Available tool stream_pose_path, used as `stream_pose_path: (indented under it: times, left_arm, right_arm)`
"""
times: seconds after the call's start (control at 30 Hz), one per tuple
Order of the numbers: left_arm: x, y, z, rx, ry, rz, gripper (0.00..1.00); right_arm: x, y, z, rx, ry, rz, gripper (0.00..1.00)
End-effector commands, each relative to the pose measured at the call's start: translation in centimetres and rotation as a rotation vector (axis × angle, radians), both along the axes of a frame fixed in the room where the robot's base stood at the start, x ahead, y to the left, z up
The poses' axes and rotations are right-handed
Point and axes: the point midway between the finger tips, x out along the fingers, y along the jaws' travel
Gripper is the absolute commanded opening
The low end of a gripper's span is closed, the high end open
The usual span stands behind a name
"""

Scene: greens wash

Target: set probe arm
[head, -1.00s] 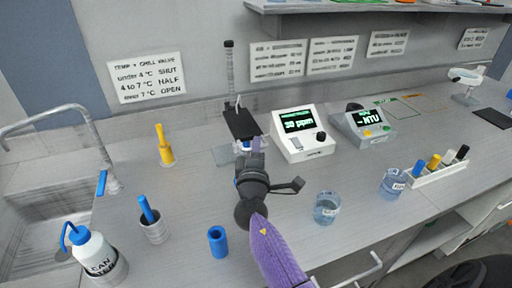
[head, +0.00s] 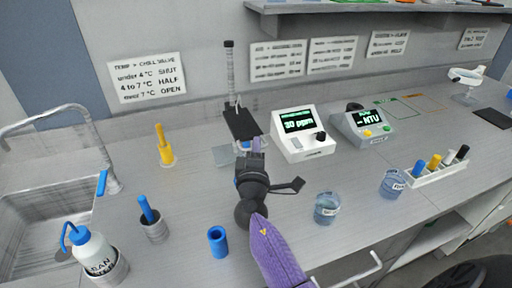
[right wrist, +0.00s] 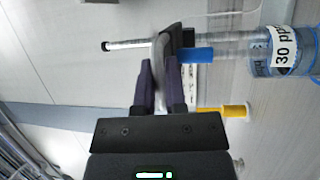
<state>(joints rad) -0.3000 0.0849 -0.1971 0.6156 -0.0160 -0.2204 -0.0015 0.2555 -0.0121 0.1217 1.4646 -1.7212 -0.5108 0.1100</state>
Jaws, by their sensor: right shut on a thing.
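The probe stand has an upright rod (head: 231,75) with a black arm (head: 241,124) on it, left of the 30 ppm meter (head: 303,134). My right gripper (head: 254,147) reaches in from the front with its fingers at the black arm. In the right wrist view its purple fingers (right wrist: 159,85) are shut on a grey bar (right wrist: 159,62) that joins the black arm. A blue probe (right wrist: 196,55) hangs beside the rod, pointing toward a clear beaker marked 30 (right wrist: 283,50). I cannot tell whether its tip is inside. My left gripper is not in view.
An NTU meter (head: 365,124) stands further right. Two clear beakers (head: 327,208) (head: 393,183) and a rack of colored pieces (head: 440,175) stand on the right.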

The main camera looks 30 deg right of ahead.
Motion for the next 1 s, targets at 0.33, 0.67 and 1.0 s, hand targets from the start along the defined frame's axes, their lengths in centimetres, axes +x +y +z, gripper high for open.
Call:
stream_pose_path:
  times: [0.33,0.67,1.0]
  left_arm:
    - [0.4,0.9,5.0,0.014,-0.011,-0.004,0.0]
    - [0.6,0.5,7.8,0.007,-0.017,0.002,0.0]
    - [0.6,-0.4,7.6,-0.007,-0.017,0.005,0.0]
  right_arm:
    - [0.0,0.0,6.3,-0.001,-0.005,0.001,0.0]
    - [0.0,0.0,10.0,-0.001,-0.003,0.002,0.0]
    - [0.1,0.0,10.1,-0.004,-0.008,0.002,0.29]
